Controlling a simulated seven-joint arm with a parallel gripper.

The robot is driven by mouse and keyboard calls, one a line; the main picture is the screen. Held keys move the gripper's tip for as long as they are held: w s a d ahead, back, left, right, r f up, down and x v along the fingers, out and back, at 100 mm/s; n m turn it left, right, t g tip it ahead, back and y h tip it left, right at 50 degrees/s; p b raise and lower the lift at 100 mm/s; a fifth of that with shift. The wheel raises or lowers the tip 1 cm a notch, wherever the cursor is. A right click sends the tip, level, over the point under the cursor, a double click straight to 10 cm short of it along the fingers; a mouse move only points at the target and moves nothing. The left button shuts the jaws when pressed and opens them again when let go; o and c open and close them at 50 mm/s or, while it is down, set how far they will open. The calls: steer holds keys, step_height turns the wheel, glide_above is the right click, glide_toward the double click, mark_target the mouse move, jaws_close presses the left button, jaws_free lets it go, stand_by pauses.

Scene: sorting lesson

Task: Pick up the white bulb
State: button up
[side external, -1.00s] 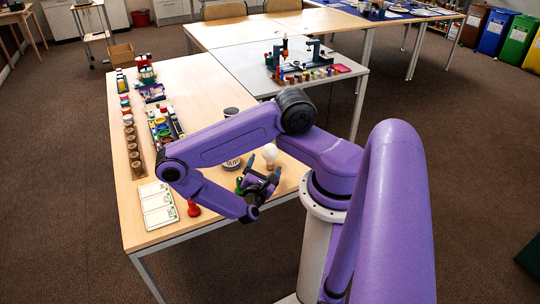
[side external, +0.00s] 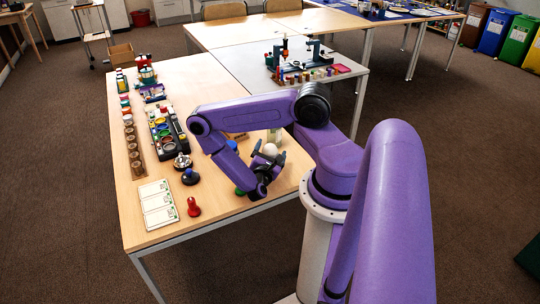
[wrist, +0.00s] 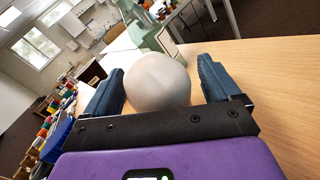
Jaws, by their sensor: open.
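The white bulb (wrist: 157,82) sits between my gripper's two blue-grey fingers in the wrist view, its round glass top filling much of the gap. My gripper (wrist: 160,76) is open, with a narrow space showing between the bulb and the right finger. In the side view, the bulb (side external: 270,150) shows as a small pale round shape between the fingertips of my gripper (side external: 269,153), near the table's right side. The bulb's lower part is hidden by my gripper.
A pale green object (wrist: 150,36) stands just beyond the bulb. On the wooden table (side external: 220,212), a red peg-shaped piece (side external: 193,207), a blue-topped dark piece (side external: 190,177) and white cards (side external: 158,205) lie to the left. Bare tabletop lies right of my gripper in the wrist view.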

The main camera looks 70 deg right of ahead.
steer(key=shift+w+d, duration=0.1)
steer(key=shift+d, duration=0.5)
steer(key=c, duration=0.8)
steer(key=shift+c, duration=0.2)
